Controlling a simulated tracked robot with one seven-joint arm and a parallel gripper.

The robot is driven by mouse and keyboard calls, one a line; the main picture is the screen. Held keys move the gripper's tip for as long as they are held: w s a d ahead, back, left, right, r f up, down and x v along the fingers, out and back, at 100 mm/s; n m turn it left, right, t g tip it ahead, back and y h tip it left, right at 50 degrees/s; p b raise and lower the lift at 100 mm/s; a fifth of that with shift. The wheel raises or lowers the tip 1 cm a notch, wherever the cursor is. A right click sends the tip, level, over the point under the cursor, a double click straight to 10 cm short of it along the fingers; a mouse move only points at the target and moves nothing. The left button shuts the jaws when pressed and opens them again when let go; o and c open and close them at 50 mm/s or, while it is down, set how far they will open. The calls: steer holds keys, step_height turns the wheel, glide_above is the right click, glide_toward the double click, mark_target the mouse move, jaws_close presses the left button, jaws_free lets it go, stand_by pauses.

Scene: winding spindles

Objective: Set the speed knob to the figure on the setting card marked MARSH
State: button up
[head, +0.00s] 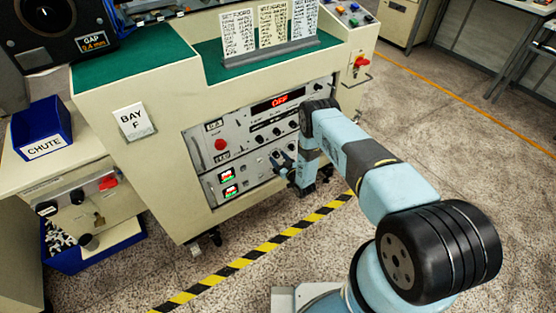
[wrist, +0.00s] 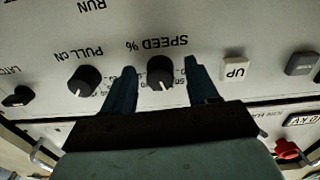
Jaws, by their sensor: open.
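The speed knob (wrist: 160,72) is black and round with a pale pointer line, under upside-down lettering "SPEED %" in the wrist view. My gripper (wrist: 159,66) is open, with one dark finger on each side of this knob. Whether either finger touches it I cannot tell. In the head view my gripper (head: 284,163) is at the lower front panel and hides the knob. Three setting cards stand in a grey holder on the machine top: a left card (head: 238,33), a middle card (head: 272,24) and a right card (head: 304,18). Their print is too small to read.
The "PULL cN" knob (wrist: 84,81) and a white "UP" button (wrist: 236,69) flank the speed knob. A display (head: 279,101) glows red, apparently "OFF". A red button (head: 221,144) sits left on the panel. A blue chute bin (head: 43,128) stands at left.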

steer(key=c, duration=1)
steer(key=shift+a, duration=0.2)
steer(key=shift+c, duration=0.2)
steer(key=shift+d, duration=0.1)
steer(key=shift+m, duration=0.3)
steer(key=m, duration=1.1)
steer(key=shift+s, duration=0.1)
